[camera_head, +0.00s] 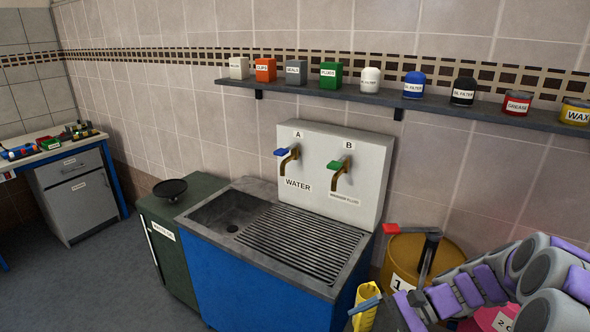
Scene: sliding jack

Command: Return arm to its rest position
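My arm (490,280), grey with purple panels, is folded across the bottom right corner of the head view. Its links run from the right edge down and left, in front of the yellow drum. The end of the arm is low in the picture near the bottom edge. My gripper's fingers cannot be made out there, so I cannot tell whether they are open or shut. Nothing is clearly seen held.
A yellow drum (398,255) with a red-handled pump (395,229) stands behind my arm. A yellow jug (366,293) and pink container (490,317) are close to it. The blue sink unit (255,285) is left. A wall shelf (385,97) carries several containers. Floor is free at left.

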